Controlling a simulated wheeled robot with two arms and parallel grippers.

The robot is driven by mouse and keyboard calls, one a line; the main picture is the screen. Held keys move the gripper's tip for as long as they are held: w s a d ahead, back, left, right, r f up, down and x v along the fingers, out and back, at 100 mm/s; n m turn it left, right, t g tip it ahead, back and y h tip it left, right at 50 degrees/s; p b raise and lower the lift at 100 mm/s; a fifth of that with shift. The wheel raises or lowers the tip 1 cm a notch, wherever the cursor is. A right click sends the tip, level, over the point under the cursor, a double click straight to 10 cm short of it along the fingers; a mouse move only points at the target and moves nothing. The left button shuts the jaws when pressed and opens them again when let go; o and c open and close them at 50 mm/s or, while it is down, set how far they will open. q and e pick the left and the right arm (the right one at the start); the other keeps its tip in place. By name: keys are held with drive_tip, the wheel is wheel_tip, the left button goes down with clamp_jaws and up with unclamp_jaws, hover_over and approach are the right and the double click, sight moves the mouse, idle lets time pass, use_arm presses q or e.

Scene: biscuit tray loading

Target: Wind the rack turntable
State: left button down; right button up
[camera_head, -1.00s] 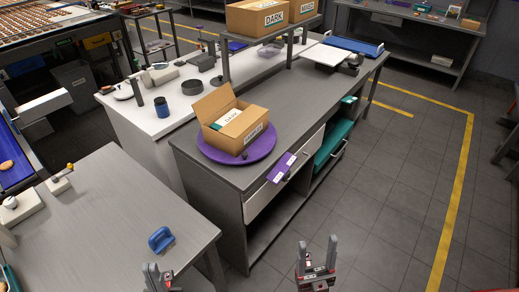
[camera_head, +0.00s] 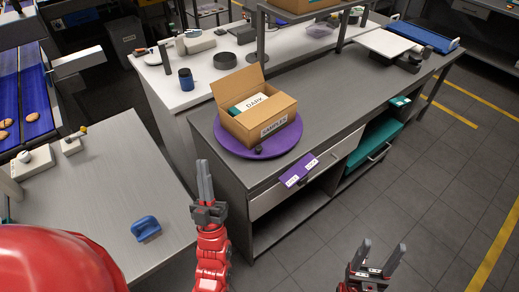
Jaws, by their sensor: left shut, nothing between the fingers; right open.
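The purple round turntable (camera_head: 233,144) lies on the near end of the grey bench, with a small dark knob (camera_head: 259,149) at its front edge. An open cardboard box (camera_head: 268,123) stands on it, labelled on its front, with a card reading DARK inside. My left gripper (camera_head: 204,180) is shut and empty, pointing up, left of the bench's near end and short of the turntable. My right gripper (camera_head: 384,257) is open and empty, low in front of the bench over the floor.
A purple label tag (camera_head: 298,171) hangs at the bench's front edge above a drawer. A teal tray (camera_head: 368,148) sits on the bench's shelf. A blue block (camera_head: 145,228) lies on the grey table at left. Floor at right is clear.

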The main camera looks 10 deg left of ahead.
use_arm(q)
drive_tip(key=w+a+f+n+g+y+b, duration=0.1)
drive_tip(key=w+a+f+n+g, duration=0.2)
drive_tip(key=w+a+g, duration=0.15)
drive_tip(key=n+g+h+b, duration=0.3)
drive_tip(key=g+h+b, duration=0.3)
drive_tip(key=h+b, duration=0.45)
approach(248, 143)
drive_tip(key=shift+t+h, duration=0.25)
drive_tip(key=shift+h, duration=0.6)
drive_tip(key=w+a+p, duration=0.1)
drive_tip(key=w, duration=0.1)
drive_tip(key=w+a+p, duration=0.1)
drive_tip(key=w, duration=0.1)
drive_tip(key=w+a+p, duration=0.1)
drive_tip(key=w, duration=0.1)
drive_tip(key=shift+a+r, duration=0.1)
drive_tip(key=d, duration=0.1)
drive_tip(key=d+p, duration=0.1)
drive_tip(key=shift+w+d+f, duration=0.1)
drive_tip(key=shift+d+f, duration=0.3)
drive_tip(key=shift+d, duration=0.45)
drive_tip(key=shift+f, duration=0.1)
